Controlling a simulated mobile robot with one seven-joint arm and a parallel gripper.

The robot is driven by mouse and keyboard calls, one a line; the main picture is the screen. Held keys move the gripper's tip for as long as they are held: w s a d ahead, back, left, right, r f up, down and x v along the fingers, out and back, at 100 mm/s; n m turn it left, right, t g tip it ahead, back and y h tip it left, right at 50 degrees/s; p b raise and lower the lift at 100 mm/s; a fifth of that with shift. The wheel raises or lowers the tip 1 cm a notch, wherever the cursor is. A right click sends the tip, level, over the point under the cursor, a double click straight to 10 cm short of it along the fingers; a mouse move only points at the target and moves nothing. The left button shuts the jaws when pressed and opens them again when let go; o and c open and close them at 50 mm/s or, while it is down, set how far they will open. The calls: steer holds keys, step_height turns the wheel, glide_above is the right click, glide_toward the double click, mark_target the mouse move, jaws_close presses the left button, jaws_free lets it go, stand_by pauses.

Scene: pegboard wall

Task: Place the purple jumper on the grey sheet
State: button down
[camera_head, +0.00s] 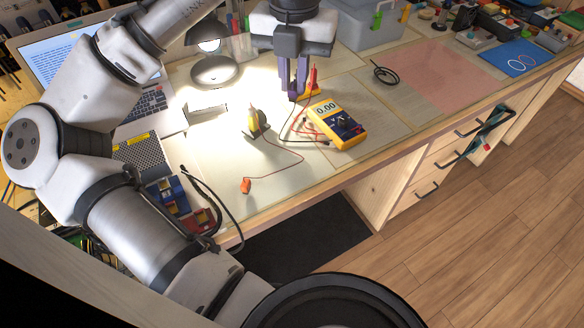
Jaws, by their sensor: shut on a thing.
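My gripper (293,92) points down over the middle of the workbench, behind the yellow multimeter (336,122). Its two dark fingers are shut on a small purple piece, which I take to be the purple jumper (293,97). Its shape is mostly hidden by the fingers, and I cannot tell whether it touches the bench. A greyish sheet (372,114) lies flat to the right of the multimeter, to the right of my gripper.
A pink sheet (445,75) and a blue sheet (511,58) lie farther right. A black cable coil (384,75) lies near the greyish sheet. A grey bin (365,28) and lamp (213,68) stand behind.

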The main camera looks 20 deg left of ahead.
step_height(320, 180, down, 20)
steer(key=shift+a+b, duration=0.1)
steer(key=shift+b, duration=0.4)
steer(key=shift+f, duration=0.15)
steer(key=c, duration=1.4)
jaws_free()
steer(key=shift+c, duration=0.2)
step_height(320, 180, up, 12)
steer(key=shift+r+p, duration=0.2)
steer(key=shift+p, duration=0.15)
